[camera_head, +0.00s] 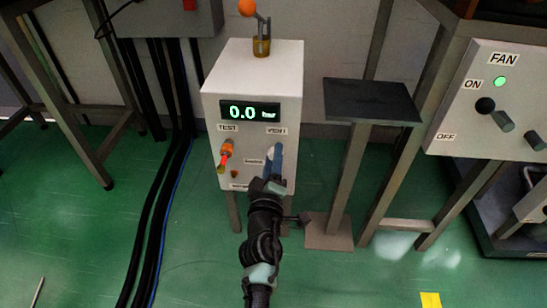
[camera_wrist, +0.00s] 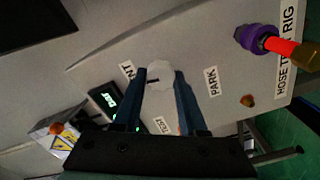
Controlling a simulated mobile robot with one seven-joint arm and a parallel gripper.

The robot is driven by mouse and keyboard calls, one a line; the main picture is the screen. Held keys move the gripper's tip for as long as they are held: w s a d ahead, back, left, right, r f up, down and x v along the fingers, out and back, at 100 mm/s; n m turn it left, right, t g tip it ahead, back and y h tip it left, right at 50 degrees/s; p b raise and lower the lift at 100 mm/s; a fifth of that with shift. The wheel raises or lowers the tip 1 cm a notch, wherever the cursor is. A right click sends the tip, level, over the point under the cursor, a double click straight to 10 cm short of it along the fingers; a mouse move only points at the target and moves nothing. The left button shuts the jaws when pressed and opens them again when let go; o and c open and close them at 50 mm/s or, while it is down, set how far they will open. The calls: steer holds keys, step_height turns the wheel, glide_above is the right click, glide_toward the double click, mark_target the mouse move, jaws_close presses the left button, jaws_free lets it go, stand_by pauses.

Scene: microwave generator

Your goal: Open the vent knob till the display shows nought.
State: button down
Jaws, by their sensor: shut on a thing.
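The white box (camera_head: 253,75) stands in the middle of the head view, and its display (camera_head: 250,111) reads 0.0 bar in green. Below the display are a TEST label and a VENT label. My gripper (camera_head: 275,163) reaches the box front under the VENT label and hides the knob there. In the wrist view, the vent knob (camera_wrist: 160,77) is a pale, round, faceted knob with a dark mark. The blue fingers of my gripper (camera_wrist: 161,80) are shut on it from both sides. The display (camera_wrist: 106,100) is tilted and hard to read there.
An orange hose fitting (camera_head: 226,152) sits left of the knob, under TEST. An orange-balled lever (camera_head: 248,8) stands on top of the box. A dark shelf (camera_head: 372,101) and the FAN panel (camera_head: 490,100) are to the right. Black cables (camera_head: 163,215) lie left.

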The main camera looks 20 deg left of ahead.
stand_by(0.4)
steer(key=shift+c, duration=2.3)
jaws_free()
steer(key=p+v, duration=0.1)
steer(key=v, duration=1.2)
